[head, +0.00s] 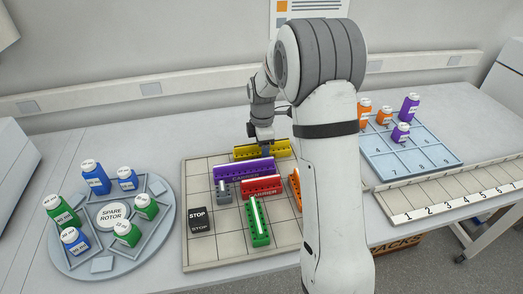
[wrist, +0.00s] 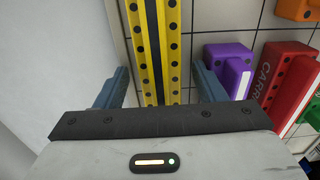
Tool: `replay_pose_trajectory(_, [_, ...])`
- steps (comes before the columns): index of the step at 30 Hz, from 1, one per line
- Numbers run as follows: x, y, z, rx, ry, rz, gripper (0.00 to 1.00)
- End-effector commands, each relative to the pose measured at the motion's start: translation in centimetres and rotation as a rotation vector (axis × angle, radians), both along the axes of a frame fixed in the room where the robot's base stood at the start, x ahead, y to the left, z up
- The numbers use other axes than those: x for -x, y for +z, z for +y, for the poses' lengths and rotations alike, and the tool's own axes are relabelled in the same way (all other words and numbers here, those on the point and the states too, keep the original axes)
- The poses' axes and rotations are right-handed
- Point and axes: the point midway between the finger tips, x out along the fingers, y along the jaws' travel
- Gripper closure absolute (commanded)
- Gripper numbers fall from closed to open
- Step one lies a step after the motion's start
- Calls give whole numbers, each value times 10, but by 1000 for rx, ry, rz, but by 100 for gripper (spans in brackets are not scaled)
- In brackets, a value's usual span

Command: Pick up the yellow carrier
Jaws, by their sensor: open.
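The yellow carrier (head: 276,148) lies at the back of the gridded board, behind the purple carrier. In the wrist view the yellow carrier (wrist: 153,50) runs lengthwise between my two fingers, with a row of dark holes along each side. My gripper (wrist: 157,85) is open, with one blue-grey finger on each side of the carrier and gaps visible between. In the head view my gripper (head: 262,138) is over the yellow carrier, and my arm hides part of the board's right side. I cannot tell how high the fingers are above the board.
The purple carrier (head: 243,170), red carrier (head: 262,186), green carrier (head: 258,222), grey piece (head: 223,191), orange carrier (head: 295,188) and STOP block (head: 198,220) share the board (head: 205,258). A spare rotor (head: 112,216) with bottles stands left; a blue numbered tray (head: 435,153) stands right.

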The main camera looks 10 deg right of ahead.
Motion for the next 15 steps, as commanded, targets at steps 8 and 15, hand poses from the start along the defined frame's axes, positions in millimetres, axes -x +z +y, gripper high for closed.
replay_pose_trajectory(8, [0,0,0,0,0,0,44])
replay_pose_trajectory(15, [0,0,1,0,1,0,63])
